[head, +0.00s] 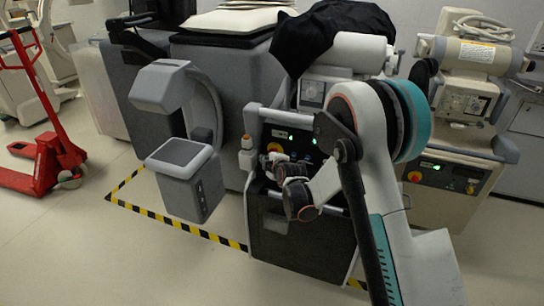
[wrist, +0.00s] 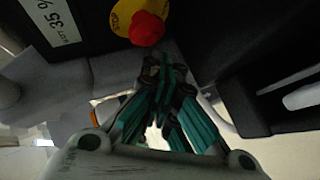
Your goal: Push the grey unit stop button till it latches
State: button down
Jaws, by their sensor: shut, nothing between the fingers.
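The red stop button (wrist: 147,28) with its yellow surround (wrist: 125,14) shows at the top of the wrist view, on a dark panel. My gripper (wrist: 166,62) is shut and empty, with its teal fingers together. Its tips lie just below and slightly right of the button in the wrist view; I cannot tell if they touch. In the head view the grey unit (head: 300,232) stands in the middle, and my gripper (head: 272,158) is in front of its dark panel. A bit of the yellow surround (head: 275,147) shows just above the fingers; the red cap is not clear there.
A second, beige unit (head: 450,205) with its own stop button (head: 415,176) stands at the right. A grey machine with a box-shaped head (head: 185,185) is left of the grey unit. A red pallet jack (head: 50,150) stands far left. Striped tape (head: 180,222) marks the floor.

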jog(key=shift+s+a, duration=0.1)
jog(key=shift+s, duration=0.15)
jog(key=shift+s+a, duration=0.3)
jog(key=shift+s, duration=0.45)
jog(key=shift+s+a, duration=0.25)
jog(key=shift+s, duration=0.55)
jog(key=shift+s+a, duration=0.3)
jog(key=shift+s, duration=0.45)
jog(key=s+d+r+m+g+h, duration=0.1)
jog(key=s+d+r+m, duration=0.3)
jog(key=s+d+r, duration=0.4)
jog(key=s+d+r+m+g+h, duration=0.1)
jog(key=s+d+r+m, duration=0.4)
jog(key=r, duration=0.5)
jog(key=s+d+m+g+h, duration=0.1)
jog(key=s+d+m, duration=0.3)
jog(key=s, duration=1)
jog(key=s+d+m+g+h, duration=0.1)
jog(key=s+d+m, duration=0.4)
jog(key=s, duration=1)
jog(key=shift+d+r+g, duration=0.15)
jog(key=shift+d+g, duration=0.45)
jog(key=shift+d, duration=0.55)
